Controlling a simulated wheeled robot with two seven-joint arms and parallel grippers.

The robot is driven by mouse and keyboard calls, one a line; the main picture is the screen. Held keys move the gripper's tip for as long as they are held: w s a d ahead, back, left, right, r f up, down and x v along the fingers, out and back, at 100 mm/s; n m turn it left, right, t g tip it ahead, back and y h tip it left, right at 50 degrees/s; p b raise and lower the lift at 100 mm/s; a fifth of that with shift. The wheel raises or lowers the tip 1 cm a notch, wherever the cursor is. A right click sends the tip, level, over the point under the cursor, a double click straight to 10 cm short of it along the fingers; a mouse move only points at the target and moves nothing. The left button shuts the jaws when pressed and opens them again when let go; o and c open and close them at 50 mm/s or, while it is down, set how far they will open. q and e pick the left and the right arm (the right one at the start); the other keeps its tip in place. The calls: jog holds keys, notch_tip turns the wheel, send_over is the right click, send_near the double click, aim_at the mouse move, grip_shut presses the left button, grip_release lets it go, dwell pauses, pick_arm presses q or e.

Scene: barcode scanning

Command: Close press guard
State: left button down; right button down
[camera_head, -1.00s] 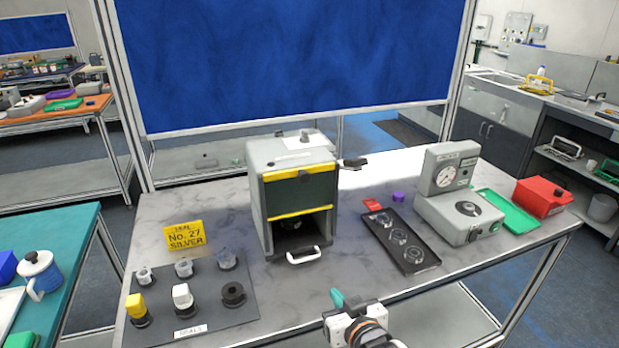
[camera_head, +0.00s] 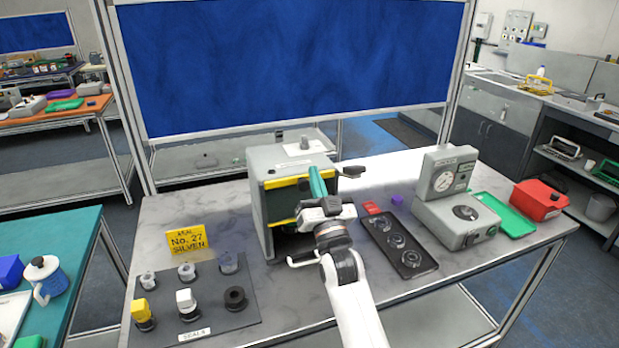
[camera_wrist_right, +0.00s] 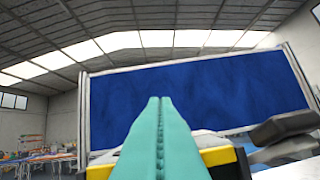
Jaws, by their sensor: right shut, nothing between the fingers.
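The press (camera_head: 258,205) is a grey box on the bench, with a dark front panel framed by yellow strips, which I take to be the guard (camera_head: 283,203). The panel covers the upper front; the dark opening below it is partly hidden by my right arm. My right gripper (camera_head: 315,172) is shut and empty, its teal fingers pointing up in front of the panel's right part. Whether they touch it I cannot tell. In the right wrist view, the shut fingers (camera_wrist_right: 160,100) rise before a yellow strip (camera_wrist_right: 217,157). My left gripper is out of view.
A black lever (camera_head: 353,171) sticks out at the press's right. A white handle (camera_head: 302,260) shows low at its front. Seals stand on a dark mat (camera_head: 215,318) at left. A black tray (camera_head: 408,268) and a grey gauge unit (camera_head: 440,215) stand at right.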

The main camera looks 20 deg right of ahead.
jog(key=shift+w+a+f+p, duration=0.15)
jog(key=shift+w+f+p, duration=0.25)
jog(key=shift+w+f, duration=0.3)
jog(key=shift+w+a+f+p, duration=0.1)
jog(key=shift+w+f+p, duration=0.35)
jog(key=shift+f, duration=0.35)
notch_tip(320, 180, down, 12)
jog(key=b, duration=1)
